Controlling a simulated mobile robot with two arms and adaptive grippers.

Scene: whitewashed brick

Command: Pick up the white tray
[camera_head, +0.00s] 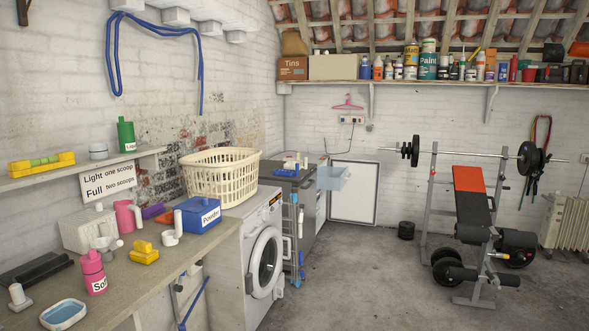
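A small white tray (63,314) with rounded corners and a blue inside sits at the near left end of the worktop (150,262), close to the bottom edge of the view. I cannot tell whether the blue is liquid or a lining. Neither of my grippers shows in this view.
A white-handled thing (18,297), a pink bottle (93,272) and a black object (36,272) stand near the tray. Further along are a yellow item (144,254) and a blue powder box (197,215). A shelf (80,168) overhangs the worktop's back. The floor (365,280) is mostly clear.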

